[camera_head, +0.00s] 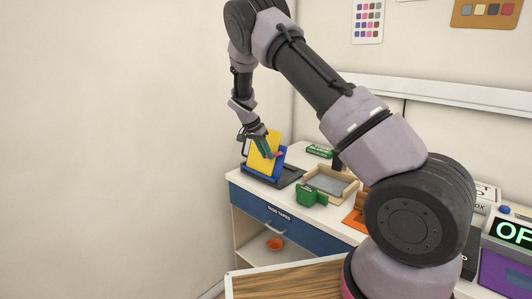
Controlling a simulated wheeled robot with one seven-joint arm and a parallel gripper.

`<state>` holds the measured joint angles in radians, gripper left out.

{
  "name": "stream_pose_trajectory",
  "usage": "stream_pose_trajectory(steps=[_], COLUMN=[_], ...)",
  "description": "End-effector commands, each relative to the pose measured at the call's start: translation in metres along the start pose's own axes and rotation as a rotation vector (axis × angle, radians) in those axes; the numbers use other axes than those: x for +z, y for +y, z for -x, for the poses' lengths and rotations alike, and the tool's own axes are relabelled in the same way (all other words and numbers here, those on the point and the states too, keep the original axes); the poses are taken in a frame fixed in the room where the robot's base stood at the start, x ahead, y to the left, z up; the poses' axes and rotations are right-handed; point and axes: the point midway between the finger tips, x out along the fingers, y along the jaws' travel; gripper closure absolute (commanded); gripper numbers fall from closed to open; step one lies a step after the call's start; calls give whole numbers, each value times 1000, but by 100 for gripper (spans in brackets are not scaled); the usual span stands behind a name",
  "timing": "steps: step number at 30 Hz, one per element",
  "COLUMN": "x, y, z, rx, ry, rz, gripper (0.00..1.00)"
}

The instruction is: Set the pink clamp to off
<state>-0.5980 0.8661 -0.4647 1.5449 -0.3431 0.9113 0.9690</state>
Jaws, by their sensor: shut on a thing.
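The pink clamp (278,154) shows as a small pink piece at the front of a blue and yellow upright fixture, at the back left of the worktop. My gripper (266,148) reaches down to it from above, in front of the yellow panel (257,152). The gripper is shut, with the pink piece at its tips. The fingers and the panels hide most of the clamp, so its exact setting cannot be told. The blue part (279,160) of the fixture stands on a dark base (287,177).
A green block (311,195), a wooden-rimmed tray (349,193) and an orange piece (355,219) lie right of the fixture. A purple device with a green-lit display (515,234) stands at right. A red-orange bowl (275,243) sits on the shelf below the blue drawer (270,219).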

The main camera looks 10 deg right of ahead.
Motion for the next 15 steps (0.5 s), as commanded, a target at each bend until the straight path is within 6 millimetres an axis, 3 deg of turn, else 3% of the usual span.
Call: stream_pose_trajectory(steps=[15], x=[14], y=[5], z=[-16], rx=[364], ry=[0], rz=[323], gripper=[100])
